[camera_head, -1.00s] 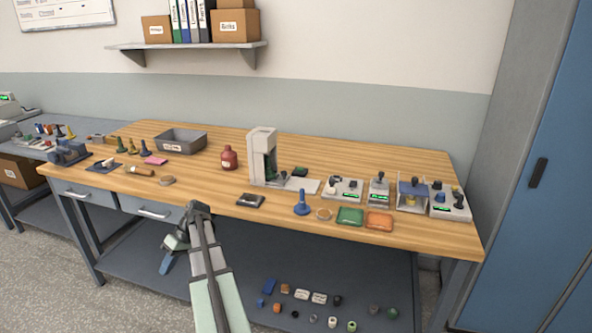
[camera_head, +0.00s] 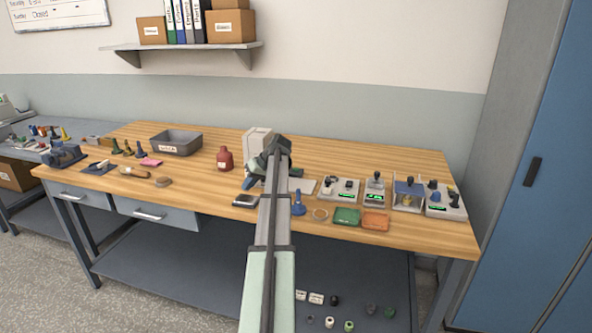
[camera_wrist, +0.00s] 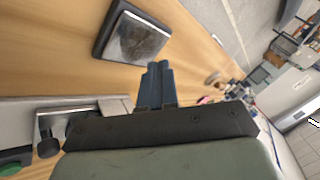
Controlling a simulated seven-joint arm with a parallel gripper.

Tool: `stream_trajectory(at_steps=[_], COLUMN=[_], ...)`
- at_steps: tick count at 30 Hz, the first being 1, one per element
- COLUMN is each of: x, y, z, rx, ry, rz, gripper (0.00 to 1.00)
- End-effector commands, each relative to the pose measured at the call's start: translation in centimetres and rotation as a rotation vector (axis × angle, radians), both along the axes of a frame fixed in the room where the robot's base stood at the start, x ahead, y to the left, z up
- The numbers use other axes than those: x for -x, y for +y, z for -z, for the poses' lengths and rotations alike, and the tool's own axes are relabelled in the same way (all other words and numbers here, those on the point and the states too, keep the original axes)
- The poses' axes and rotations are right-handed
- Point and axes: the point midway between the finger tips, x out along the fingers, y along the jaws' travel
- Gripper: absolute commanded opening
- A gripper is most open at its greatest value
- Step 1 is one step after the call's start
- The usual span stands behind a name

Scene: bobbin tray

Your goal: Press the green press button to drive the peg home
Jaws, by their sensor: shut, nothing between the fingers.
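The press (camera_head: 257,139) is a pale grey upright machine on the bench; my arm hides most of its front in the head view. In the wrist view part of its grey body (camera_wrist: 45,112) shows at the lower left. The green press button (camera_wrist: 14,161) shows there at the left edge, on a dark mount, partly cut off. My gripper (camera_wrist: 158,68) has its blue fingers together and empty, apart from the button. In the head view my gripper (camera_head: 249,182) is in front of the press, to its left side. I cannot make out the peg.
A dark square pad (camera_wrist: 131,38) lies on the wood near my fingers. A red bottle (camera_head: 224,159) stands left of the press. A blue peg-like piece (camera_head: 299,203), a green tray (camera_head: 347,216) and an orange tray (camera_head: 376,221) are to the right.

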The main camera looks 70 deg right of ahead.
Motion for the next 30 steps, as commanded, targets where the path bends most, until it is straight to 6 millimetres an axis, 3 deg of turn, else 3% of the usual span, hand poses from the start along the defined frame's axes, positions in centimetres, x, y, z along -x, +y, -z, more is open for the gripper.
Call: stream_trajectory(at_steps=[1, 3, 12, 18, 24, 30], x=[1.0, 2.2, 7.0, 9.6, 11.3, 11.9], y=[-2.3, -4.7, -15.2, -21.1, -24.4, -25.4], z=[-0.8, -1.7, -5.2, -7.0, -8.1, -8.5], rx=[0.009, 0.02, 0.061, 0.081, 0.092, 0.096], ry=[-0.005, -0.013, -0.063, -0.104, -0.13, -0.138], rz=[0.037, 0.082, 0.285, 0.4, 0.47, 0.492], gripper=[0.0, 0.0, 0.0, 0.0, 0.0, 0.0])
